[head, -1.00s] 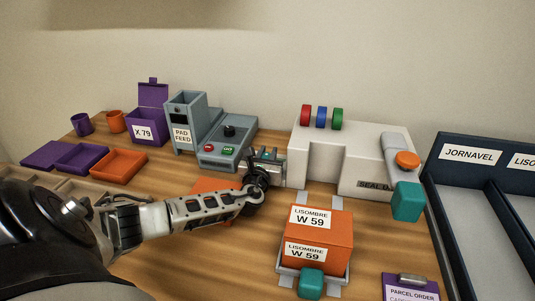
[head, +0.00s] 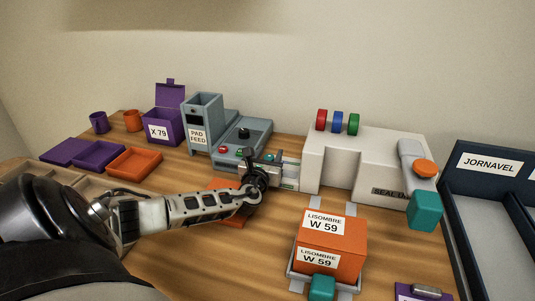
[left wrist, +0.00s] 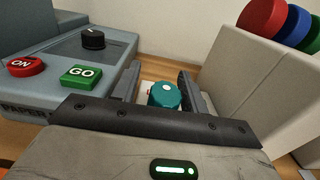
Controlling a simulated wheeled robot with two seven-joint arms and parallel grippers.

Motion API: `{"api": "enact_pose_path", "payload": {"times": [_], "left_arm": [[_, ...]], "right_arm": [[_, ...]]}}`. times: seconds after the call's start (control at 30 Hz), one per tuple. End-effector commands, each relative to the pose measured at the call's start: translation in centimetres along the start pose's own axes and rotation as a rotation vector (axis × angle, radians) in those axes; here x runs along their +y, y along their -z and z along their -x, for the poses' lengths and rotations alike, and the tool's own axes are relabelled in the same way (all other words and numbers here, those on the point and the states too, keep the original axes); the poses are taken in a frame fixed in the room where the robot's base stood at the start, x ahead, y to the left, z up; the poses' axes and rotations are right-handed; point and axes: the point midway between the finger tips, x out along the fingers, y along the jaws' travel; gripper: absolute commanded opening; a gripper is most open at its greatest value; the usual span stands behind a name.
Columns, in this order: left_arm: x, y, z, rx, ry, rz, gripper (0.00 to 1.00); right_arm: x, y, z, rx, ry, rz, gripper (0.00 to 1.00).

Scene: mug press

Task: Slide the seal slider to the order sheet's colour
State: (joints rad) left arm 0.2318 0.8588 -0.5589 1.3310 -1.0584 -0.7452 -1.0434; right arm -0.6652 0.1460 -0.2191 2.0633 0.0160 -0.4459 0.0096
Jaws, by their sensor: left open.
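The seal press (head: 385,165) is a pale block with a "SEAL" label partly hidden on its front right. Red (head: 321,120), blue (head: 338,122) and green (head: 354,124) discs stand on its top. My left gripper (head: 290,172) is open beside the press's left side. In the left wrist view a round teal knob (left wrist: 164,95) shows between the open fingers (left wrist: 163,88), apart from both; I take it for the seal slider. A little red shows at the knob's left edge. The order sheet (head: 425,292) is purple and mostly cut off; its colour entry is unreadable. My right gripper is out of view.
The pad feeder (head: 203,120) with ON and GO (left wrist: 81,76) buttons stands close left of the gripper. An orange parcel (head: 330,240) labelled W 59 sits on a carriage before the press.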

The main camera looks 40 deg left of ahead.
Motion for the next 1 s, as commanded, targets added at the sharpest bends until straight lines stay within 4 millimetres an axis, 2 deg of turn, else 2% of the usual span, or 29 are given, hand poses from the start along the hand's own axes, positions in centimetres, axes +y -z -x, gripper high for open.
{"api": "enact_pose_path", "payload": {"times": [0.13,0.23,0.5,0.7,0.83,1.0], "left_arm": [[0.0,0.1,1.1,0.003,0.002,-0.001,0.44],[0.0,0.0,2.8,0.005,0.003,-0.001,0.44],[0.0,0.1,9.4,0.006,0.003,-0.002,0.44],[0.1,0.1,13.5,0.004,0.0,-0.001,0.44],[0.1,0.1,15.1,0.002,-0.001,-0.002,0.44],[0.1,0.0,15.9,0.001,-0.002,-0.001,0.44]], "right_arm": [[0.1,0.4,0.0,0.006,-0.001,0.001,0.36],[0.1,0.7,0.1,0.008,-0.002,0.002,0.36],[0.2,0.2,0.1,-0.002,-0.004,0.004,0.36],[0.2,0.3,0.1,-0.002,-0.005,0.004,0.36],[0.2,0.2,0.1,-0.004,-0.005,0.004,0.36],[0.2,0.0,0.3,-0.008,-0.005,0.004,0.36]]}}
